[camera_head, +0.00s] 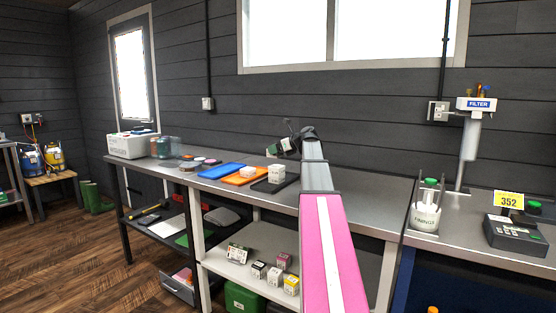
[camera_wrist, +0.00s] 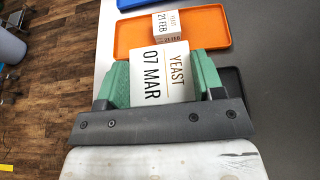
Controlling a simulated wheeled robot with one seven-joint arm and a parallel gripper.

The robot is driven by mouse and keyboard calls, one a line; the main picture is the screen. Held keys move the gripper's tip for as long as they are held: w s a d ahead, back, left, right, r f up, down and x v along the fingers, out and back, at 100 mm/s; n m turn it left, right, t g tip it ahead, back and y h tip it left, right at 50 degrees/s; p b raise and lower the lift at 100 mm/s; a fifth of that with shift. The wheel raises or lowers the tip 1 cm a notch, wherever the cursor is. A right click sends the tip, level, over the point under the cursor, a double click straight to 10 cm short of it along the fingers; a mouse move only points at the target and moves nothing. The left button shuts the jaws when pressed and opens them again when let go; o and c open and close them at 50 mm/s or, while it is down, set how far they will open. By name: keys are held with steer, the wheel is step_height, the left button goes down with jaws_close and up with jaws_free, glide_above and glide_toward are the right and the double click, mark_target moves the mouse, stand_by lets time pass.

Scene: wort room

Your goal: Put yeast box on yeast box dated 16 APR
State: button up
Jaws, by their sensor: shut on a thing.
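My gripper (camera_wrist: 158,85) has green fingers shut on a white yeast box (camera_wrist: 165,75) reading "YEAST 07 MAR" in the wrist view. In the head view my gripper (camera_head: 284,148) is above the black tray (camera_head: 262,187), with a gap below it. A white box (camera_head: 277,173) stands on that tray; its date is too small to read. On the orange tray (camera_head: 232,180) stands another white box (camera_head: 248,171), which reads "21 FEB" in the wrist view (camera_wrist: 168,24). I cannot read 16 APR on any box.
A blue tray (camera_head: 215,171) lies left of the orange one. Several small boxes, including a yellow one (camera_head: 291,285), stand on the lower shelf. A finings container (camera_head: 426,216) and a scale (camera_head: 513,234) are at the right. Bare metal bench (camera_head: 375,200) lies right of my arm.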

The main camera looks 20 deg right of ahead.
steer(key=shift+s+d+f, duration=0.1)
steer(key=shift+d+f, duration=0.2)
steer(key=shift+d, duration=0.05)
steer(key=shift+f, duration=1.9)
steer(key=shift+f, duration=0.1)
steer(key=o, duration=0.9)
steer(key=shift+o, duration=0.2)
steer(key=v, duration=1.2)
